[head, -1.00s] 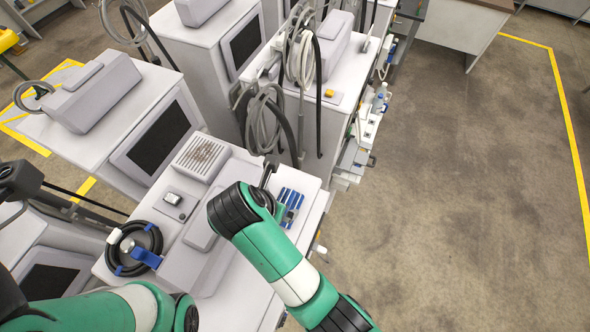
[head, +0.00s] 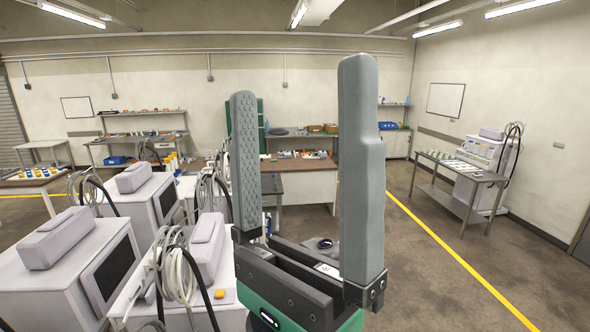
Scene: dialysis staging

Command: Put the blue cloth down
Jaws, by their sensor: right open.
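My right gripper (head: 300,82) stands upright and large in front of the camera, with its two grey fingers wide apart. I see nothing held between the fingers, only the room behind them. No blue cloth can be made out in the head view. My left gripper is out of view.
White dialysis machines (head: 72,268) crowd the lower left, with coiled hoses (head: 178,275) hanging on one. A side table (head: 462,178) is by the right wall. The floor (head: 415,275) at right is clear, crossed by a yellow line.

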